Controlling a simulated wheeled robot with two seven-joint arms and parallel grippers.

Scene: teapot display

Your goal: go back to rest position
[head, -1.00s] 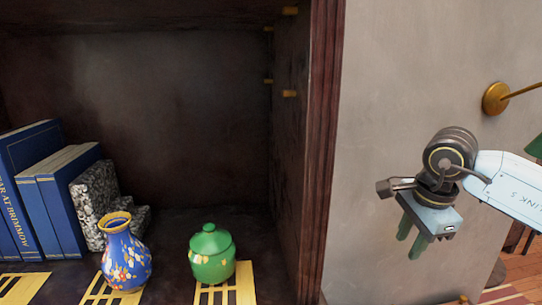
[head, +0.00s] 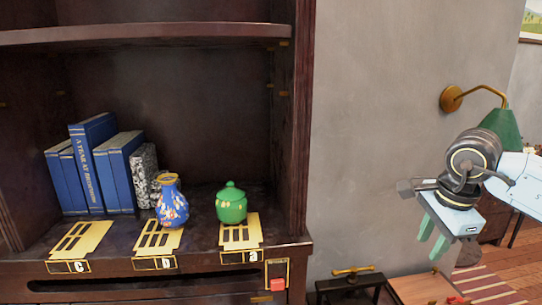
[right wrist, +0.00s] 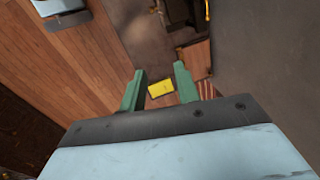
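My right gripper (head: 432,240) hangs at the right of the head view, in front of the grey wall and clear of the shelf. Its two green fingers are apart with nothing held between them; the right wrist view also shows the open fingers (right wrist: 160,88). My left gripper is not in the head view. On the shelf, a green lidded pot (head: 231,205) stands upright on the mat marked a (head: 240,238). A blue flowered vase (head: 171,207) stands upright at the back of the mat marked b (head: 157,242). The mat marked c (head: 78,240) is bare.
Several blue books (head: 92,165) and a speckled grey bookend (head: 145,172) stand at the shelf's left. A red button (head: 278,284) is on the cabinet front. A wall lamp (head: 455,97) and a low wooden table (head: 420,288) are near my right arm. A yellow object (right wrist: 160,89) lies far below.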

